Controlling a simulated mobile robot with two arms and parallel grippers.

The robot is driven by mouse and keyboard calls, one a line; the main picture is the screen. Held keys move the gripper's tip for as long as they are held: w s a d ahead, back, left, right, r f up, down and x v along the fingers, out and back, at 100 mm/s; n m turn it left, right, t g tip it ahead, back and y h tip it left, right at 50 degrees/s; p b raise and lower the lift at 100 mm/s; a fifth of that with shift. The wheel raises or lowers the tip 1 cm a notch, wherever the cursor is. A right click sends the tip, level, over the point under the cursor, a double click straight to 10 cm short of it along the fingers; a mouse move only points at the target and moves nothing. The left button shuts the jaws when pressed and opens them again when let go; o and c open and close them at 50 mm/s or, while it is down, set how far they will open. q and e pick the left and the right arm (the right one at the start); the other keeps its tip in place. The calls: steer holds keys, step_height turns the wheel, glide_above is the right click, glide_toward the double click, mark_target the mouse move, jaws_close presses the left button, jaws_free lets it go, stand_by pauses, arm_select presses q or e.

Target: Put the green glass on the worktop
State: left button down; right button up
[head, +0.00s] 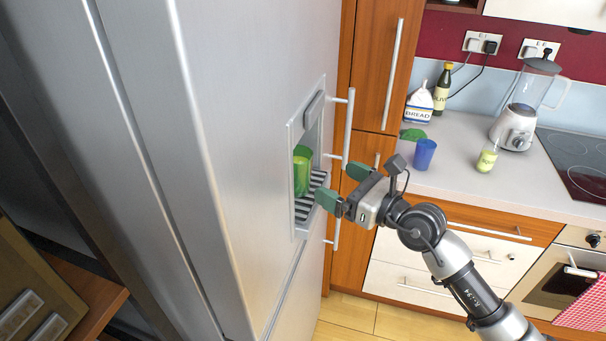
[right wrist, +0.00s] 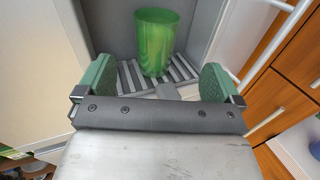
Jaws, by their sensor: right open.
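The green glass (head: 301,172) stands upright on the slatted tray of the fridge's dispenser recess (head: 303,212). In the right wrist view the green glass (right wrist: 156,42) is in front of my right gripper (right wrist: 158,82), roughly centred between the open green fingers and beyond them. In the head view my right gripper (head: 341,184) is open and empty just outside the recess. The worktop (head: 463,140) is at the right, past the tall orange cabinet. My left gripper is not in view.
A blue cup (head: 424,154), a bread bag (head: 418,103), a dark bottle (head: 442,88), a blender (head: 520,110) and a small yellow-green jar (head: 487,158) stand on the worktop. A fridge handle (head: 348,127) is close to my right gripper. Worktop near the front edge is bare.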

mark_target(310, 169)
steer(key=p+x, duration=0.1)
steer(key=x, duration=0.4)
steer(key=shift+a+r, duration=0.15)
steer(key=shift+a, duration=0.05)
steer(key=shift+w+a, duration=0.15)
steer(key=shift+a, duration=0.05)
steer(key=shift+w+a+p, duration=0.2)
steer(key=shift+a+p, duration=0.05)
steer(key=shift+p, duration=0.05)
steer(key=p+x, duration=0.1)
steer(key=x, duration=0.3)
steer(key=shift+a, duration=0.3)
steer(key=shift+d, duration=0.15)
steer(key=shift+c, duration=0.8)
steer(key=c, duration=1.1)
steer(key=shift+c, duration=0.2)
steer(key=shift+w, duration=0.1)
